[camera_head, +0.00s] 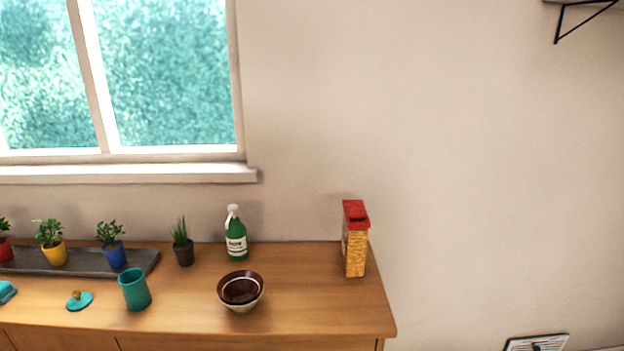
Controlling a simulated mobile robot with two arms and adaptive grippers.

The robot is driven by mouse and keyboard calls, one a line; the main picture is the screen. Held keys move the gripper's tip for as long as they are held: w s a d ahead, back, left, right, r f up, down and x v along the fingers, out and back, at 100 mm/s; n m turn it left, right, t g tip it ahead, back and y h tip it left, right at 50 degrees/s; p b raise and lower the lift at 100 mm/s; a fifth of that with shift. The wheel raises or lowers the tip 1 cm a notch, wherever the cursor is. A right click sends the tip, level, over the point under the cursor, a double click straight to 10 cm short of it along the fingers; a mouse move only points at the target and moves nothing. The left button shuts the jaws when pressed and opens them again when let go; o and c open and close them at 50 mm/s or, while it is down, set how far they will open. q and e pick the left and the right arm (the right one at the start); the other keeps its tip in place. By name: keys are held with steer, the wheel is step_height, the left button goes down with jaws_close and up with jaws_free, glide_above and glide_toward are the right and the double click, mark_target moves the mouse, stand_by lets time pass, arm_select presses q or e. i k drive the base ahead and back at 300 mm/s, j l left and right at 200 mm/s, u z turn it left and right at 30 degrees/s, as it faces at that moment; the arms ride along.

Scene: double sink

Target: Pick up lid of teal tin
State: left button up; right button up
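The teal tin (135,291) stands upright and open-topped on the wooden counter at the lower left. Its teal lid (79,301), with a small brown knob on top, lies flat on the counter to the left of the tin, apart from it. Neither of my grippers is in view.
A brown bowl (241,290), a green bottle (236,236) and a red-topped box (355,239) stand on the counter (310,305). Potted plants stand on a dark tray (142,260) along the back. A teal cloth (7,291) lies at the left edge.

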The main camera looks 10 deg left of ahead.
mark_target(79, 300)
steer(key=u, duration=1.45)
